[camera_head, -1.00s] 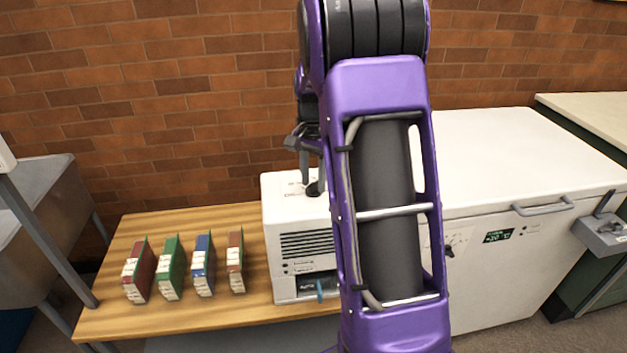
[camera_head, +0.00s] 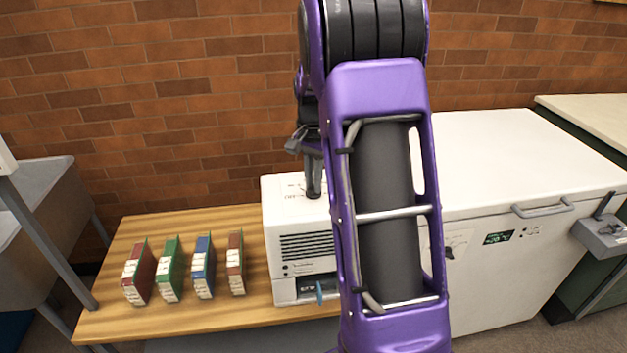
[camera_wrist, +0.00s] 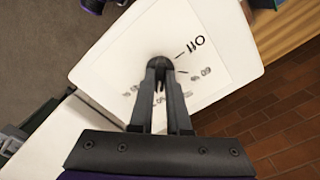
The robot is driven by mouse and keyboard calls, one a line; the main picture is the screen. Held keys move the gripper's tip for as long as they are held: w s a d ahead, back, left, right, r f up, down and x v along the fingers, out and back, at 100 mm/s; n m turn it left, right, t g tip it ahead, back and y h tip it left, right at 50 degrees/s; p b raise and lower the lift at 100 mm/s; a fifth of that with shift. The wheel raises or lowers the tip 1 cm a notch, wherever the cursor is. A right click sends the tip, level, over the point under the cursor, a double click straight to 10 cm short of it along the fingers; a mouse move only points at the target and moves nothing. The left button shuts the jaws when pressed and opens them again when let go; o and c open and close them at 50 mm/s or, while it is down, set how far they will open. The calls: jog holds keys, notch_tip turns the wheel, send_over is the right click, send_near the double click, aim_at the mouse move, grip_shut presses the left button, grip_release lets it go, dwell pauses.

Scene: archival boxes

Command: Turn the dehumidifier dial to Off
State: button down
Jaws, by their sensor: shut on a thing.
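The white dehumidifier (camera_head: 284,211) stands on the wooden table, partly hidden behind my purple arm. Its top panel shows in the wrist view (camera_wrist: 215,20), with "Off" and several other markings around a dark round dial (camera_wrist: 160,63). My gripper (camera_wrist: 160,72) is shut on the dial from above. In the head view my gripper (camera_head: 313,190) reaches down to the top of the dehumidifier. A short line marks the panel between the dial and "Off". The dial's own pointer is hidden under the fingers, so I cannot tell its setting.
Several upright archival boxes, including a green one (camera_head: 170,272), stand on the table (camera_head: 120,312) left of the dehumidifier. A white chest freezer (camera_head: 500,160) stands at the right. A brick wall (camera_head: 180,90) runs behind. The table between boxes and dehumidifier is narrow but clear.

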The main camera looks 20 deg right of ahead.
jog(key=n+p, duration=0.1)
jog(key=n, duration=0.2)
jog(key=shift+r, duration=0.1)
jog(key=n+p, duration=0.1)
jog(key=n, duration=0.3)
jog(key=shift+n+p, duration=0.3)
jog(key=n+p, duration=0.1)
jog(key=n, duration=0.2)
jog(key=shift+n, duration=0.3)
jog(key=n+p, duration=0.1)
jog(key=n, duration=0.2)
jog(key=shift+n, duration=0.3)
jog(key=n+p, duration=0.2)
jog(key=n, duration=0.4)
jog(key=n+p, duration=0.1)
jog(key=n, duration=0.4)
jog(key=shift+n, duration=0.4)
